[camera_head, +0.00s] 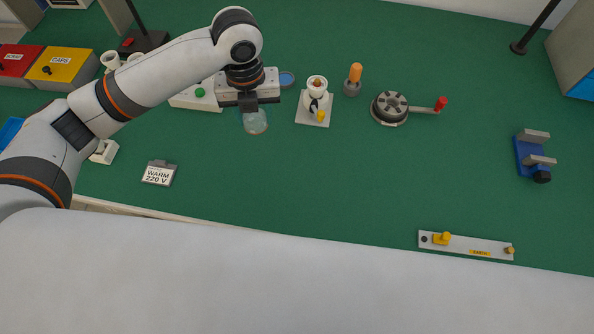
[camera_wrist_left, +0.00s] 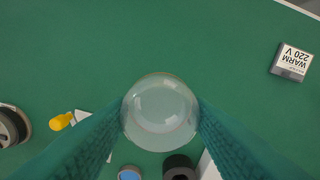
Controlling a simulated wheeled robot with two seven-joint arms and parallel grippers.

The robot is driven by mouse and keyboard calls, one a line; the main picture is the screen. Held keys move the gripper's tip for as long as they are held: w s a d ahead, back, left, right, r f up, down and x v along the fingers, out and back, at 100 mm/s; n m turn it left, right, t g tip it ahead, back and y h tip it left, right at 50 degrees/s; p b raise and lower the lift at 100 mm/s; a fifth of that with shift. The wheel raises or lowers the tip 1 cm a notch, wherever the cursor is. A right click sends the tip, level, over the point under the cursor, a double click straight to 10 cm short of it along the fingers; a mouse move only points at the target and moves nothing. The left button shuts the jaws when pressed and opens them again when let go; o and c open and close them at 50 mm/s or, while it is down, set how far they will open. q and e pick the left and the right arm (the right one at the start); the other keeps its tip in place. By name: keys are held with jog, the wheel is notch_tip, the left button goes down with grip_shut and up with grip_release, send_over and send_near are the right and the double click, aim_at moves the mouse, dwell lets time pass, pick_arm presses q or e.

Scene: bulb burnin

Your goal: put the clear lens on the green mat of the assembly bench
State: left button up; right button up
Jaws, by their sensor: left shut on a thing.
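The clear lens (camera_head: 256,122) is a round, see-through dome. My left gripper (camera_head: 249,106) is shut on it and holds it over the green mat (camera_head: 330,180), which covers the bench top. In the left wrist view the lens (camera_wrist_left: 160,112) sits between the two teal fingertips (camera_wrist_left: 160,118), with green mat (camera_wrist_left: 170,35) around it. I cannot tell how high the lens is above the mat. My right gripper is not in view.
A white lamp-holder base (camera_head: 313,108) stands just right of the lens. A "WARM 220 V" sign (camera_head: 159,173) lies left front. An orange-handled tool (camera_head: 354,80), a crank disc (camera_head: 390,105), a blue clamp (camera_head: 533,155) and an earth bar (camera_head: 465,245) stand further right. The middle mat is clear.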

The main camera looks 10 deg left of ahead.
aim_at(266, 149)
pick_arm(q)
jog(key=m, duration=0.2)
jog(key=f+m, duration=0.1)
jog(key=m, duration=0.1)
jog(key=w+d+m, duration=0.1)
jog(key=m, duration=0.1)
jog(key=shift+w+f+b, duration=0.1)
jog(key=shift+f+b, duration=0.25)
jog(key=shift+f, duration=0.3)
jog(key=shift+m, duration=0.3)
notch_tip(266, 149, down, 9)
jog(key=shift+f+p, duration=0.2)
jog(key=shift+p, duration=0.15)
jog(key=o, duration=0.9)
jog(key=shift+f, duration=0.15)
notch_tip(266, 149, up, 12)
jog(key=shift+r+b, duration=0.2)
jog(key=shift+b, duration=0.3)
